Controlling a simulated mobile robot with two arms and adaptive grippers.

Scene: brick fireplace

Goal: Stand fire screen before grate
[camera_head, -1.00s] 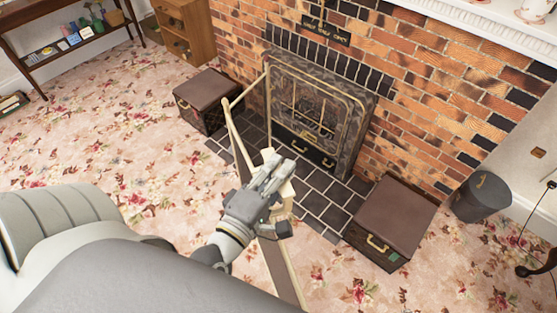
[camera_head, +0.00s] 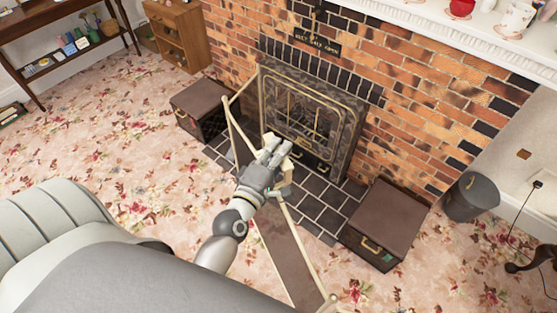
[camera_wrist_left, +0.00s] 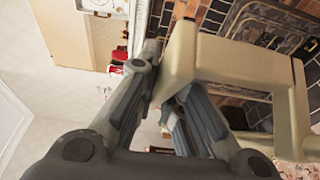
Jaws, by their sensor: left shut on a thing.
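The fire screen (camera_head: 290,245) is a folding panel with a pale cream frame and brownish panels. It stands out at an angle over the carpet and dark hearth tiles, with its far end close to the grate's left side. My left gripper (camera_head: 272,152) is shut on the screen's top edge near its middle. In the left wrist view the fingers (camera_wrist_left: 158,95) close on the cream frame (camera_wrist_left: 250,62). The grate (camera_head: 308,115), with a brass-trimmed surround, is set in the brick fireplace. My right gripper does not show.
A brown box (camera_head: 203,103) stands left of the hearth and another brown box (camera_head: 387,222) stands right of it. A grey bin (camera_head: 470,197) is beyond, at the right wall. Open carpet lies to the left.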

